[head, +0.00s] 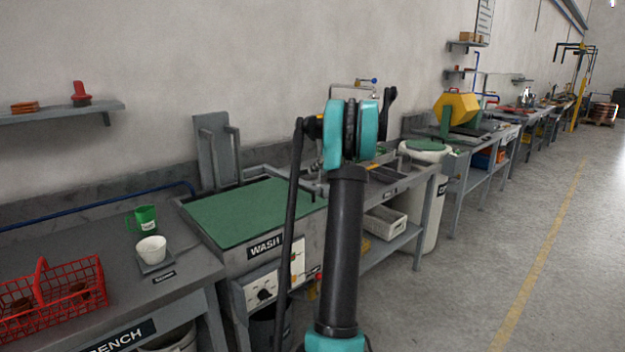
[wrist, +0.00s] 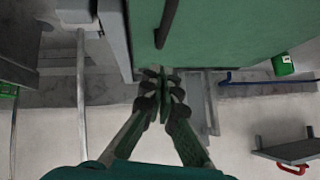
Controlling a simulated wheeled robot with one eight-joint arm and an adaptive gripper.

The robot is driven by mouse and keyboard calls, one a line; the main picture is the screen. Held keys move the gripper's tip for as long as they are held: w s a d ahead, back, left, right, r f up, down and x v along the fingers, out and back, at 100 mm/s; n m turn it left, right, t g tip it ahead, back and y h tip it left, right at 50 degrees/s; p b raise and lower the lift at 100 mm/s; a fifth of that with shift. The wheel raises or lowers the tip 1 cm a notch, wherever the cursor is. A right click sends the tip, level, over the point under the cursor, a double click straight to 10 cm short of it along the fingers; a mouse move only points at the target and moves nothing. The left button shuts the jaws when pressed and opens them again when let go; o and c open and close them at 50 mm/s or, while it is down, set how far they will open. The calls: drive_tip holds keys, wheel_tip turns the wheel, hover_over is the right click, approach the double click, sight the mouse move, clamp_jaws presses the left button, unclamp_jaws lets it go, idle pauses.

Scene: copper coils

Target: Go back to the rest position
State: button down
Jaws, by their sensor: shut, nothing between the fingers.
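My gripper (wrist: 161,98) shows in the wrist view, its fingertips together with nothing between them. In that view it lies just below the edge of a green surface (wrist: 225,30), with the wall behind it; I cannot tell the distance. In the head view my teal and black arm stands upright in the middle of the picture, in front of the wash bench. The gripper's fingers cannot be made out clearly there.
A green-topped wash station (head: 245,212) stands left of my arm. Left of it are a white cup (head: 151,249), a green mug (head: 146,218) and a red wire basket (head: 75,290). A wall shelf (head: 60,112) hangs at left. Open floor (head: 480,250) lies right.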

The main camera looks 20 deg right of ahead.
drive_tip(key=v, duration=0.6)
drive_tip(key=s+a+f+g+h, duration=0.1)
drive_tip(key=s+a+f, duration=0.2)
drive_tip(key=s+a, duration=0.45)
drive_tip(key=s+a+f+m+g, duration=0.1)
drive_tip(key=s+a+f, duration=0.3)
drive_tip(key=a, duration=0.6)
drive_tip(key=s+a+f+g+h, duration=0.1)
drive_tip(key=s+a+f, duration=0.2)
drive_tip(key=s+a, duration=0.35)
drive_tip(key=s+a+f+h, duration=0.1)
drive_tip(key=s+a+f, duration=0.2)
drive_tip(key=s, duration=0.5)
drive_tip(key=s+a+f, duration=0.4)
drive_tip(key=s+f, duration=0.2)
drive_tip(key=s, duration=0.2)
drive_tip(key=s+a+f+m+g+h, duration=0.1)
drive_tip(key=s+a+f, duration=0.2)
drive_tip(key=s+f, duration=0.2)
drive_tip(key=s, duration=0.3)
drive_tip(key=shift+a+h, duration=0.3)
drive_tip(key=shift+a, duration=0.05)
drive_tip(key=shift+s, duration=0.15)
